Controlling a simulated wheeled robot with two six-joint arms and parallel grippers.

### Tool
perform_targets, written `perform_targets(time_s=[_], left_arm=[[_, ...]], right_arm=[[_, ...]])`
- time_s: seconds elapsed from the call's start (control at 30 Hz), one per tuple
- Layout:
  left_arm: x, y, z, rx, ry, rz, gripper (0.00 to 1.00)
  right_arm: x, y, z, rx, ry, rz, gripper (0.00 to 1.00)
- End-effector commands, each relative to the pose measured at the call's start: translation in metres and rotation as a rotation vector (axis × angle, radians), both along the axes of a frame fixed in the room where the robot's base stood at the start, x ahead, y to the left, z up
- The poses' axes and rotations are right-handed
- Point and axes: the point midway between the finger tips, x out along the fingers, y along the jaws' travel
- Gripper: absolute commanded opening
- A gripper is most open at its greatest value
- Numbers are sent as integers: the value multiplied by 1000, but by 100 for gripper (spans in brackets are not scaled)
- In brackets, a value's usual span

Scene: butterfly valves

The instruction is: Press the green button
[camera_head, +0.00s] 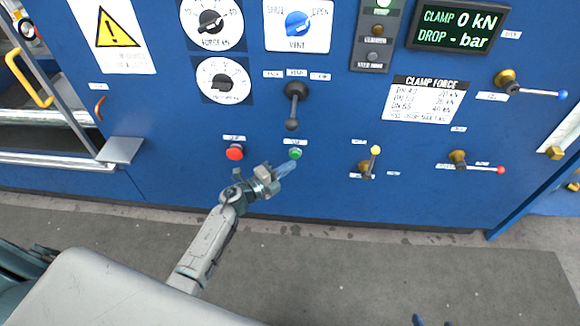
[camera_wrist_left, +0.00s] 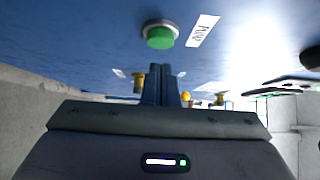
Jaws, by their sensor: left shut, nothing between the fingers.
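The green button (camera_head: 295,153) sits on the blue panel, in the lower middle, under a small white label. My left gripper (camera_head: 286,166) is shut and empty, its fingertips just below and left of the button in the head view. In the left wrist view the green button (camera_wrist_left: 160,38) with its metal ring is ahead of the closed fingers (camera_wrist_left: 162,80). A small gap seems to lie between the fingertips and the button; I cannot tell for sure whether they touch.
A red button (camera_head: 235,152) is left of the green one. A black lever (camera_head: 293,105) hangs above it. A yellow-tipped lever (camera_head: 370,164) and a red-tipped lever (camera_head: 478,164) are to the right. A metal ledge (camera_head: 122,150) sticks out at left.

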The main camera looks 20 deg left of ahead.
Motion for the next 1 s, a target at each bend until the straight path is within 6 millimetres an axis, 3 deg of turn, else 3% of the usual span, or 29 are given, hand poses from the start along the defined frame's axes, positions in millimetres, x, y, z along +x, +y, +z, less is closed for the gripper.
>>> perform_targets(time_s=[0.53,1.0], left_arm=[[-77,46,-4,2,6,-3,0],[-88,52,-3,0,4,-3,0]], right_arm=[[2,0,3,-5,5,3,56],[0,0,1,-2,4,2,56]])
